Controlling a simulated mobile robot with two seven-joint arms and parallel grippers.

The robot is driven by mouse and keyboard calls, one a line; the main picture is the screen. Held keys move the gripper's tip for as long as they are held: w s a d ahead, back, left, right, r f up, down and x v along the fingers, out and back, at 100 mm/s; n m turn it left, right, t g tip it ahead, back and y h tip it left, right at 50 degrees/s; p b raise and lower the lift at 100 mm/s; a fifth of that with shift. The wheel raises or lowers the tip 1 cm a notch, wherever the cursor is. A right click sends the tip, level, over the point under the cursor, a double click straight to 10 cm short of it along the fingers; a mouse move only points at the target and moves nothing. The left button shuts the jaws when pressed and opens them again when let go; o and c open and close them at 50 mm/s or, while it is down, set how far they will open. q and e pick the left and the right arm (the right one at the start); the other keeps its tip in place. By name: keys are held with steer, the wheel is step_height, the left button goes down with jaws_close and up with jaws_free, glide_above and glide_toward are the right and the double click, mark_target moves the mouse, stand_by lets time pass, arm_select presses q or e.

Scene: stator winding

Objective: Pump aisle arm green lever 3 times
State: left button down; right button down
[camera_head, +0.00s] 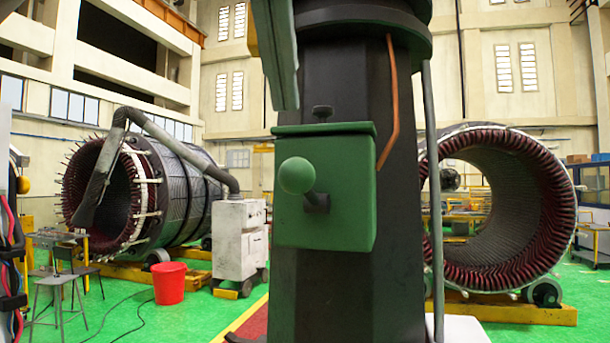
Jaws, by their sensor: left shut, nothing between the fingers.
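The green lever shows as a round green knob (296,175) on a short dark stub (317,202). It stands out from the front of a green box (340,220). The box is fixed to a thick dark column (390,270) in the middle of the view. Part of my left arm, dark with red and blue cables, shows at the far left edge, well apart from the lever. My left gripper (11,190) is cut off there and its fingers are hard to make out. My right gripper is not in view.
A grey-green beam (279,45) hangs at the column's upper left. Large stators stand at left (180,190) and right (505,215). A white cabinet (241,240), a red bucket (169,283) and stools (55,287) stand on the green floor. The space left of the knob looks clear.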

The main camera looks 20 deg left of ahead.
arm_select(q)
steer(key=shift+f, duration=0.1)
stand_by(0.3)
glide_above(292, 191)
steer(key=s, duration=0.2)
steer(key=f, duration=0.5)
steer(key=shift+w+d, duration=0.15)
steer(key=shift+w, duration=0.1)
steer(key=shift+f, duration=0.2)
steer(key=f+b, duration=0.4)
steer(key=shift+s, duration=0.2)
steer(key=shift+w+f, duration=0.15)
steer(key=shift+f, duration=0.15)
steer(key=shift+w, duration=0.45)
